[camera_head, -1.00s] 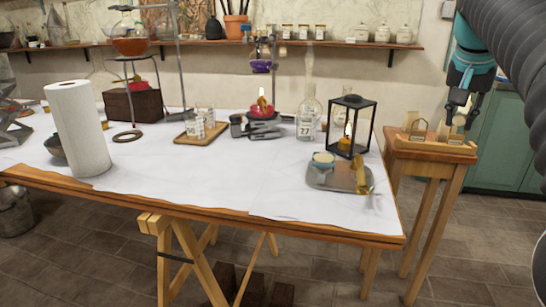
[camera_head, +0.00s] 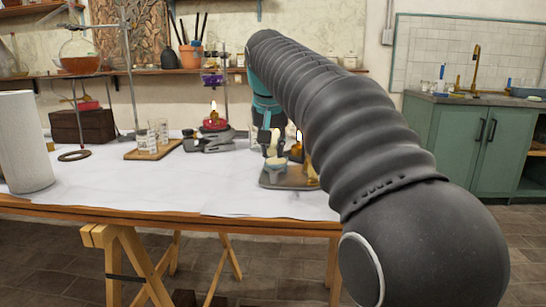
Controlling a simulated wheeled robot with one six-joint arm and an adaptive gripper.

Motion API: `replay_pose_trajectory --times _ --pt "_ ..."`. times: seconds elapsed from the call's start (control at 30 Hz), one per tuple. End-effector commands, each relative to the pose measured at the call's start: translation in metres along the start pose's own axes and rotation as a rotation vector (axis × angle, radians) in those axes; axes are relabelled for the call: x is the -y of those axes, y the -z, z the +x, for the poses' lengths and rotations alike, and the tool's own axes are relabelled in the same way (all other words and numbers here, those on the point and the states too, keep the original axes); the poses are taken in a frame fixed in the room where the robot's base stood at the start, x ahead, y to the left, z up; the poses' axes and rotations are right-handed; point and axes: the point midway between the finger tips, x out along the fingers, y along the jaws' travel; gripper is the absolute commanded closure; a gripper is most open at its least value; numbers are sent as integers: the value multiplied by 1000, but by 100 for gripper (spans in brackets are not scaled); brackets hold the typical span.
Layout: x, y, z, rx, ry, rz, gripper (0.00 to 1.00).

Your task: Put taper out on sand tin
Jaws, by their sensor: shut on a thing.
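The small round tin (camera_head: 276,169), pale with a bluish band, stands on the metal tray (camera_head: 270,182) near the table's right end. I take it to be the sand tin. My gripper (camera_head: 270,150) points down just above the tin, fingers close to its top. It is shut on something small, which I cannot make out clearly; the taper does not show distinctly. I cannot tell whether the held thing touches the tin or is lit. A flame (camera_head: 299,134) burns just right of my gripper, over an amber candle, partly hidden by my arm.
A brass object (camera_head: 312,174) lies at the tray's right edge. A lit burner (camera_head: 214,122) and a wooden tray with glasses (camera_head: 150,146) stand to the left. A paper roll (camera_head: 24,142) is at far left. The table's front middle is clear.

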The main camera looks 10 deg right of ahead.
Motion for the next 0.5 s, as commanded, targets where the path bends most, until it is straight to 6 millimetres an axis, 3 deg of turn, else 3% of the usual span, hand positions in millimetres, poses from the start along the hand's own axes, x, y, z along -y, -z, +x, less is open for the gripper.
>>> replay_pose_trajectory --times 0.5 --pt "0 -11 22 0 -1 1 100"
